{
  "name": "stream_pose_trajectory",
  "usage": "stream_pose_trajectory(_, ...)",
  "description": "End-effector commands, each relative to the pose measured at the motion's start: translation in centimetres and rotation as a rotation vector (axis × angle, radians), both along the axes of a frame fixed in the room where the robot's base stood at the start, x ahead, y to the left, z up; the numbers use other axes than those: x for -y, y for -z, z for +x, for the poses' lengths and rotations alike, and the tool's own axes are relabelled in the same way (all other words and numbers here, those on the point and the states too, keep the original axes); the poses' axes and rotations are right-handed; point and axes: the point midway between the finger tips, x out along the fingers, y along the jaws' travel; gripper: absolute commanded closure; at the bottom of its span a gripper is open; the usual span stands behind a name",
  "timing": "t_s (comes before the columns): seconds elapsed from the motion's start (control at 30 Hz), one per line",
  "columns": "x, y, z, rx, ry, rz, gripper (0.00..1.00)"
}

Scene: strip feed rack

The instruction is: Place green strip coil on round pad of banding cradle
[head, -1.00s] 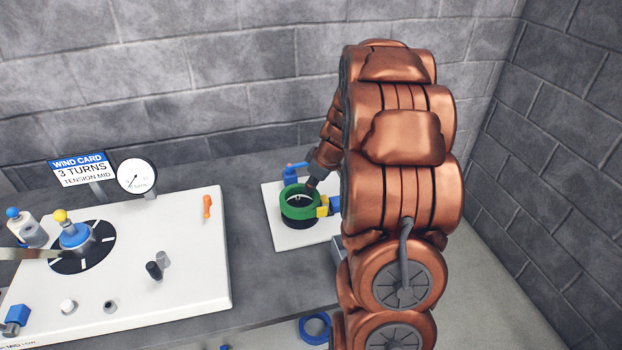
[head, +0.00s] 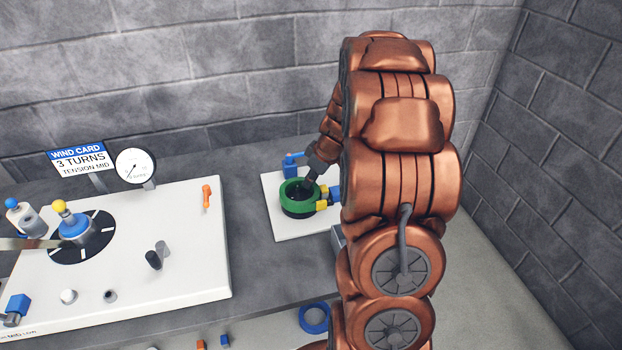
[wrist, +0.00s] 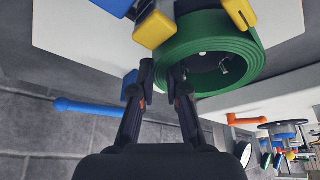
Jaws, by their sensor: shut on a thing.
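The green strip coil (head: 290,202) is a thick wound ring above the white plate of the banding cradle (head: 288,232). The dark round pad (head: 298,215) shows as a thin rim below the coil and through its hole. The coil looks level and very low over the pad; I cannot tell whether it touches. My gripper (head: 309,184) reaches in from behind on the right. In the wrist view my gripper (wrist: 164,82) has its two fingers on either side of the coil's wall (wrist: 195,42), shut on it. The contact is partly hidden.
Yellow blocks (head: 322,204) and a blue lever (head: 294,160) stand close around the coil on the cradle. A white winding board (head: 190,270) lies to the left, with an orange lever (head: 206,196). A blue ring (head: 314,318) lies below, nearer the front.

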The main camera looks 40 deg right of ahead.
Motion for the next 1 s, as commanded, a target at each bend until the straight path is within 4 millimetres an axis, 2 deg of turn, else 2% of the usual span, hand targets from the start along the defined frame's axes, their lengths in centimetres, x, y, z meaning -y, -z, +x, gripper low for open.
stream_pose_trajectory(0.37,0.0,0.66,0.01,0.0,0.0,0.0,1.0)
stream_pose_trajectory(0.4,0.01,0.66,0.02,0.0,0.0,0.0,0.85)
stream_pose_trajectory(0.67,0.0,0.6,0.0,0.0,0.0,0.0,0.58)
stream_pose_trajectory(1.0,0.03,0.47,-0.06,0.0,0.0,0.0,0.57)
